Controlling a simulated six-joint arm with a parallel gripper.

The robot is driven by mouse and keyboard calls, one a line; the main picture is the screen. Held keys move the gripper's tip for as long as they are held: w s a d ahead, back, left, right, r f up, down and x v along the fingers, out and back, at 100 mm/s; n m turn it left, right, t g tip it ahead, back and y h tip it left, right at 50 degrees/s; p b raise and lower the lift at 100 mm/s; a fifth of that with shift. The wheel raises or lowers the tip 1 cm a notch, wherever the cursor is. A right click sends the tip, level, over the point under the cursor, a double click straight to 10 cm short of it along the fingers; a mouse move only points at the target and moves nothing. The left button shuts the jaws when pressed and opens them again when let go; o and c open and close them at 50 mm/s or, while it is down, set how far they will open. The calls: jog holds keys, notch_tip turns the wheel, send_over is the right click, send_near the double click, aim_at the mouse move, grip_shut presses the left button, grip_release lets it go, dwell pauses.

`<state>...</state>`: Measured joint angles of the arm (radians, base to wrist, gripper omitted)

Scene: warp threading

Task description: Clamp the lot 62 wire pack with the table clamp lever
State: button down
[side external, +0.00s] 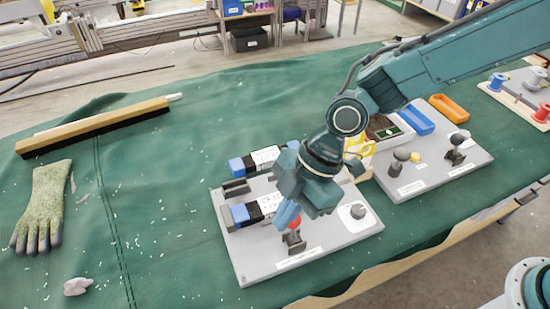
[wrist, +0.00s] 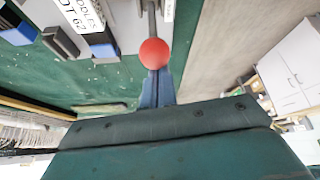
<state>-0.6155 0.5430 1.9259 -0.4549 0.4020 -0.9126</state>
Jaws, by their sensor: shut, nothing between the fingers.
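The grey fixture board (side external: 255,266) lies on the green cloth in the side view and carries two packs with blue ends, black bands and white labels: a rear one (side external: 262,158) and a front one (side external: 255,210). In the wrist view a pack whose label ends in 62 (wrist: 82,14) shows at top left; the side view labels are unreadable. The clamp lever has a red ball knob (side external: 295,222), also in the wrist view (wrist: 154,53), on a grey bar. My gripper (side external: 285,218) is shut and empty, its blue fingertips right at the knob; contact is unclear.
A round grey knob on a white plate (side external: 357,211) sits on the board's right. A second grey board (side external: 433,178) with small parts stands to the right, with blue and orange bins behind. A glove (side external: 42,205) and a brush (side external: 95,126) lie left; the cloth between is mostly clear.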

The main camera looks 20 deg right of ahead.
jog(key=d+y, duration=0.2)
jog(key=d, duration=0.1)
jog(key=shift+y, duration=0.3)
jog(key=shift+d+f, duration=0.2)
jog(key=shift+d, duration=0.65)
jog(key=shift+d+f, duration=0.25)
jog(key=shift+d, duration=0.55)
jog(key=shift+d+f, duration=0.2)
jog(key=shift+d, duration=0.65)
jog(key=shift+s, duration=0.1)
jog(key=shift+a, duration=0.1)
jog(key=shift+s+a+r, duration=0.15)
jog(key=shift+a+r, duration=0.65)
jog(key=shift+a, duration=0.05)
jog(key=shift+s+a+r, duration=0.15)
jog(key=shift+a+r, duration=0.6)
jog(key=shift+a, duration=0.05)
jog(key=d+r, duration=0.5)
jog(key=d, duration=0.3)
jog(key=shift+w+d, duration=0.15)
jog(key=shift+w, duration=0.15)
